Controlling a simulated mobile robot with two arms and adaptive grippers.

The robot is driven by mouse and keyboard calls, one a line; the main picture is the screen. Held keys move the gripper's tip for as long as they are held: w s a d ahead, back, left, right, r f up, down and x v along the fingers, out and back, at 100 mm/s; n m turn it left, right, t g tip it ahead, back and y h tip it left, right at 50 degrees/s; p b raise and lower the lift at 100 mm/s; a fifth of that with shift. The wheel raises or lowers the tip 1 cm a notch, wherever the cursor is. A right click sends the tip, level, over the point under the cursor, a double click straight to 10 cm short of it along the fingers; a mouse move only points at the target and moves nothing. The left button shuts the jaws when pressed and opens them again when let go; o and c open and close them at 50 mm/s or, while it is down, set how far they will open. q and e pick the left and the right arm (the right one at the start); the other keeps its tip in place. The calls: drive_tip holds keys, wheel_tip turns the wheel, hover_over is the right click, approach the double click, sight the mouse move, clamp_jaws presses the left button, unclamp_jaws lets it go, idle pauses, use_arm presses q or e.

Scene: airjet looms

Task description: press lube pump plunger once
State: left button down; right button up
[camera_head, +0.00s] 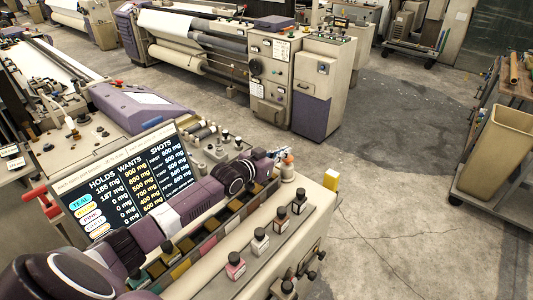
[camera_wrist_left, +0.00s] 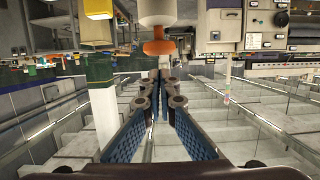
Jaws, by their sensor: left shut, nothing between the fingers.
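A small white-and-orange fitting (camera_head: 287,165), which looks like the lube pump with its plunger, stands at the far end of the beige machine top. In the left wrist view an orange disc-shaped knob (camera_wrist_left: 158,47) joins a white cylinder, just beyond the fingertips. My left gripper (camera_head: 271,155) reaches over the machine from the lower left and ends close beside the fitting. Its blue fingers (camera_wrist_left: 160,88) are shut and empty, pointing at the knob. I cannot tell whether they touch it. My right gripper is out of view.
A dark display board (camera_head: 130,178) stands behind my left arm. Small dark-capped bottles (camera_head: 260,241) line the front ledge, with a yellow block (camera_head: 331,180) at the far corner. A beige control cabinet (camera_head: 270,75) stands behind. Open floor (camera_head: 410,180) lies to the right, before a cart with a bin (camera_head: 497,150).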

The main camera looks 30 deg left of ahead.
use_arm(q)
drive_tip(key=r+b+v, duration=0.1)
drive_tip(key=b+v, duration=0.1)
drive_tip(key=v, duration=0.8)
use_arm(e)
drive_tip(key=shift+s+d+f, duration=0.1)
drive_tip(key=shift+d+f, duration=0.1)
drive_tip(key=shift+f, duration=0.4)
